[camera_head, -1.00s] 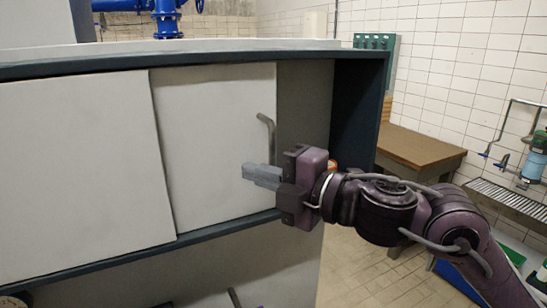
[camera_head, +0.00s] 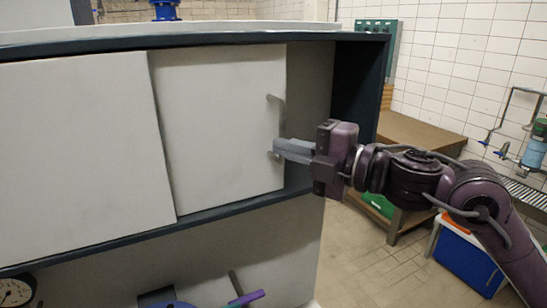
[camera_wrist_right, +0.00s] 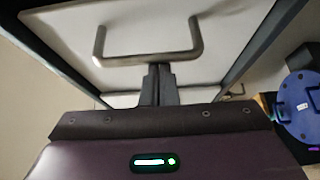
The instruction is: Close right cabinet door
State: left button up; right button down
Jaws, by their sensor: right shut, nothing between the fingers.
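The right cabinet door (camera_head: 220,120) is a white panel beside the left panel (camera_head: 80,150). My left gripper is out of view.
The cabinet's dark frame (camera_head: 358,110) stands right of the gap. A brown table (camera_head: 420,140), a blue bin (camera_head: 465,262) and a tiled wall are at right. A gauge (camera_head: 15,290) and a purple-ended valve handle (camera_head: 246,298) are below the cabinet.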

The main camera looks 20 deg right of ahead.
jog(key=w+d+b, duration=0.2)
jog(key=d, duration=0.8)
jog(key=w+d+b, duration=0.2)
jog(key=d+b, duration=0.1)
jog(key=d, duration=0.8)
jog(key=shift+d, duration=0.25)
jog(key=shift+w, duration=0.15)
